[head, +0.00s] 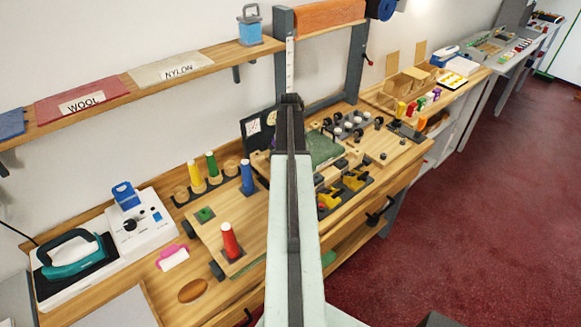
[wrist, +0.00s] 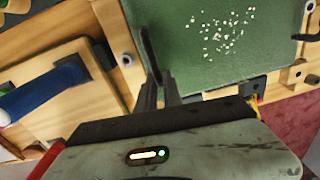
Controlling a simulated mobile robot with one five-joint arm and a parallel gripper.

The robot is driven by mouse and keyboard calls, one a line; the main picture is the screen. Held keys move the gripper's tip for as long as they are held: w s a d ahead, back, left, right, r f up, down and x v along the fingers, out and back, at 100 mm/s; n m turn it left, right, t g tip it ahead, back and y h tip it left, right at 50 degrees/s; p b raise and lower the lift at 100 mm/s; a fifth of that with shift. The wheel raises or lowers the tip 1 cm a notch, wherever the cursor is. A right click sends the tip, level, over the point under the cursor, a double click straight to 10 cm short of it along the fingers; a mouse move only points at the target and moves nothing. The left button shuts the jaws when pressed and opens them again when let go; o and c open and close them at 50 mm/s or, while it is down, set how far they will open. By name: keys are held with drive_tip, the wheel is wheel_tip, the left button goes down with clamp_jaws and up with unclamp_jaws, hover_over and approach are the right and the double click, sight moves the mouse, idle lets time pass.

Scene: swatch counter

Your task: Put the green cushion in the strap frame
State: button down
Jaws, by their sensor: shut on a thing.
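My gripper (wrist: 160,82) is shut on a thin dark piece that points up between its fingers in the wrist view; I cannot tell what the piece is. It is over the left edge of a flat green surface (wrist: 205,75) with white specks. That surface also shows in the head view (head: 325,149), right of my arm, which hides the gripper there. A small green piece (head: 205,215) sits on the wooden board at left. I cannot tell which green thing is the cushion, and I cannot make out the strap frame surely.
A blue peg (head: 247,180) stands left of my arm and shows in the wrist view (wrist: 45,95). A red peg (head: 230,242) stands nearer. Yellow clamps (head: 355,180) and dark knobs crowd the right. An iron (head: 72,256) stands at far left. A grey upright frame (head: 361,60) rises behind.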

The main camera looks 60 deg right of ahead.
wheel_tip(320, 180, down, 2)
drive_tip(key=shift+b, duration=0.35)
drive_tip(key=shift+r, duration=0.25)
drive_tip(key=shift+f, duration=0.2)
drive_tip(key=c, duration=1.5)
unclamp_jaws()
drive_tip(key=shift+r, duration=0.1)
wheel_tip(320, 180, up, 12)
drive_tip(key=p, duration=1.2)
drive_tip(key=shift+a, duration=0.3)
drive_tip(key=shift+w+r, duration=0.1)
drive_tip(key=shift+w, duration=0.05)
